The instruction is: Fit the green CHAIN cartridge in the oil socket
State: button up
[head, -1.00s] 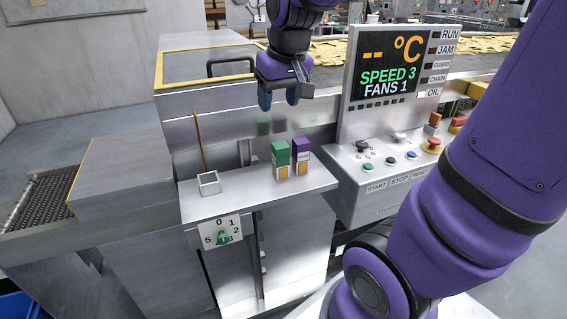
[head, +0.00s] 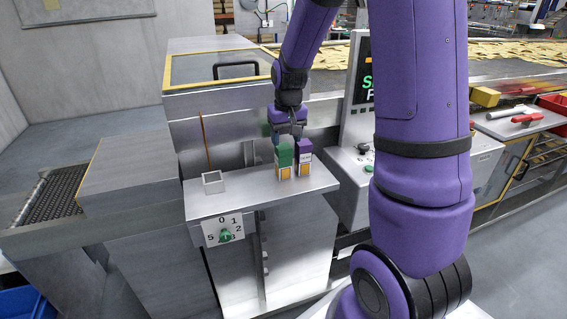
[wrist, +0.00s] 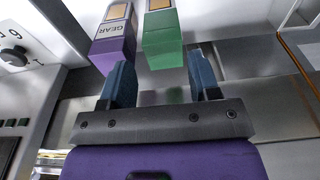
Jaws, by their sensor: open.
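The green cartridge (head: 284,158) stands upright on the steel shelf, with an orange-yellow panel low on its front. A purple cartridge (head: 303,159) stands close to its right and reads GEAR in the wrist view (wrist: 114,38). My gripper (head: 288,141) is open, pointing down just above and behind the green cartridge. In the wrist view the green cartridge (wrist: 163,40) lies in line with the gap between my fingers (wrist: 160,58); the left finger is close by the purple one. I cannot tell whether either finger touches. No socket marked oil can be made out.
A small open grey holder (head: 213,182) sits at the shelf's left, near a thin brown rod (head: 205,140). A numbered dial with a green knob (head: 225,235) is on the shelf front. The shelf's front strip is clear.

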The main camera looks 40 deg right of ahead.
aim_at(284, 147)
jog(key=shift+w+f, duration=0.2)
jog(key=shift+f, duration=0.95)
jog(key=shift+w+f, duration=0.25)
jog(key=shift+f, duration=0.85)
jog(key=shift+w+f, duration=0.2)
jog(key=shift+f, duration=0.95)
jog(key=c, duration=0.8)
jog(key=shift+r, duration=0.15)
